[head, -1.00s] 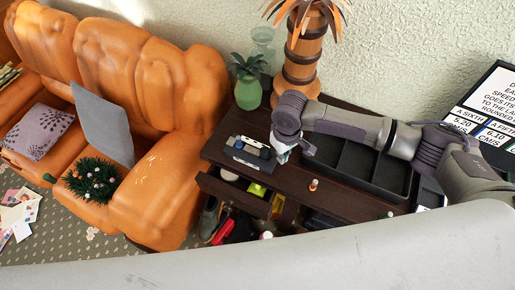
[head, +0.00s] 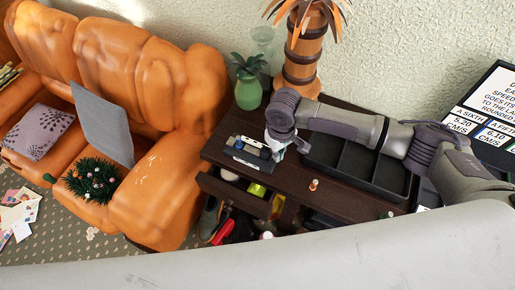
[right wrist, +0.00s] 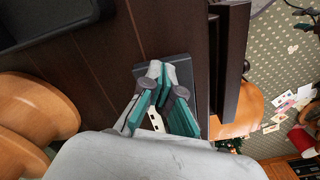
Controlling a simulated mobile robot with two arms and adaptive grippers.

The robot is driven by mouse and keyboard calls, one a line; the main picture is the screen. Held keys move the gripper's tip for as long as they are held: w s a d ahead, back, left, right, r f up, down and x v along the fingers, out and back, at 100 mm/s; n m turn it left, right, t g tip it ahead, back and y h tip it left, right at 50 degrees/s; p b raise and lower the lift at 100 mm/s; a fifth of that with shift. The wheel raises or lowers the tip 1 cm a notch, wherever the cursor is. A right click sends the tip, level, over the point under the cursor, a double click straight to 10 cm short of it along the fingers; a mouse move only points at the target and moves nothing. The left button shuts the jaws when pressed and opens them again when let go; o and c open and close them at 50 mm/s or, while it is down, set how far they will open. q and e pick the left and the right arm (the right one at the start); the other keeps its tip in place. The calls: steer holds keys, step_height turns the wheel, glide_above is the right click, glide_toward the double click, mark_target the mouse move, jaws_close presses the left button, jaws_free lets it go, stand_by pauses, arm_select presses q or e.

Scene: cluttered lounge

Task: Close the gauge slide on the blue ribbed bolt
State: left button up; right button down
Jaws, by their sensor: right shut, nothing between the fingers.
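The gauge stands on a dark grey base plate (head: 241,161) near the left end of the dark cabinet top. A blue part (head: 251,142), probably the ribbed bolt, shows on it; its ribs are too small to make out. A white part sits at its left end. My right gripper (head: 275,155) is at the right end of the gauge, pointing down, shut and empty. In the right wrist view its fingertips (right wrist: 160,70) are over the plate (right wrist: 187,70). A pale strip with dark marks (right wrist: 156,121) shows between the finger links. Whether the fingers touch the slide is hidden. My left gripper is out of view.
A black compartment tray (head: 355,172) lies right of the gauge. An open drawer (head: 234,193) with mixed items juts out in front. A green vase (head: 248,93) and a barrel-like planter (head: 300,70) stand behind. The orange sofa (head: 165,185) is at left.

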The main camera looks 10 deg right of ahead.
steer(key=shift+w+a, duration=0.45)
steer(key=shift+a, duration=0.3)
steer(key=shift+w+a, duration=0.15)
steer(key=shift+w, duration=0.05)
steer(key=shift+s+r, duration=0.1)
steer(key=shift+s+d+p, duration=0.15)
steer(key=shift+d+p, duration=0.2)
steer(key=shift+p, duration=0.15)
steer(key=shift+s+d+p, duration=0.25)
steer(key=shift+d+p, duration=0.05)
steer(key=shift+p, duration=0.05)
step_height(320, 180, up, 7)
steer(key=p, duration=0.8)
